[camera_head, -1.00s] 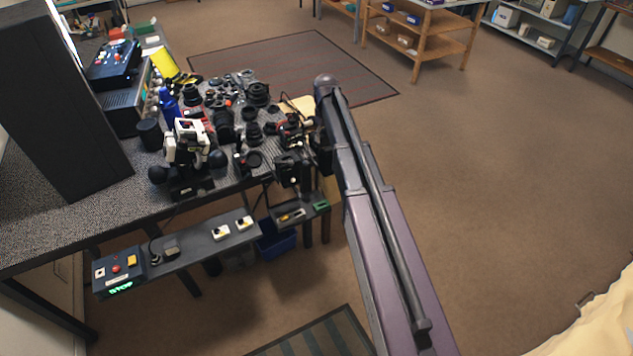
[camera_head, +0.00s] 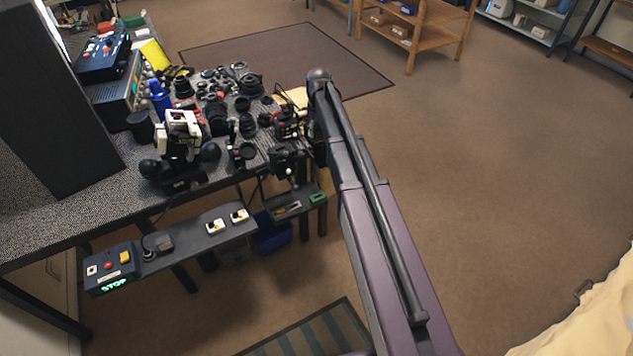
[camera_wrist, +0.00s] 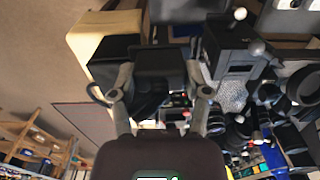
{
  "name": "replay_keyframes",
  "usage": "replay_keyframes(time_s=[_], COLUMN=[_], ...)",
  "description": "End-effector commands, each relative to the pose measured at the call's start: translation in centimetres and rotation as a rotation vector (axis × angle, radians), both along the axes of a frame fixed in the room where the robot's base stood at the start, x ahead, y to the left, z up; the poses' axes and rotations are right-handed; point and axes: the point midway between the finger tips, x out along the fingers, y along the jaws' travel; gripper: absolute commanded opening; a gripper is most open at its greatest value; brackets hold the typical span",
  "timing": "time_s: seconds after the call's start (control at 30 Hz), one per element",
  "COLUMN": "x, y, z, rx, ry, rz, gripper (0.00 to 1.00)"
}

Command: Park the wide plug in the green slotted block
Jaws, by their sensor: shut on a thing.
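The green slotted block (camera_head: 318,197) sits at the right end of the low shelf below the table edge. My gripper (camera_head: 289,160) is just above and left of it, beside the table's right edge, and mostly dark against dark parts. In the wrist view my gripper (camera_wrist: 161,92) has its two fingers apart on either side of a dark, block-like body (camera_wrist: 160,62), which I take to be the wide plug. Its prongs and lower side are hidden, and I cannot tell its gap to the green block.
The low shelf carries a control box (camera_head: 110,268) lit STOP and white sockets (camera_head: 215,226). Lens parts and a blue bottle (camera_head: 160,95) crowd the table above. A blue bin (camera_head: 273,235) stands below. The floor at right is clear.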

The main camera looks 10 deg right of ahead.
Motion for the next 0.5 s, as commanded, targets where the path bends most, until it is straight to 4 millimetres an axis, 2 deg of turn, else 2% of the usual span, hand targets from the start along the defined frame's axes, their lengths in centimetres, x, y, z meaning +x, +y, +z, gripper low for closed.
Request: replay_keyframes(time_s=[0.03,0.5], x=[0.0,0.0], y=[0.0,0.1], z=[-1.5,-9.6], rx=[0.000,0.000], ry=[0.000,0.000], rz=[0.000,0.001], gripper=[0.04,0.04])
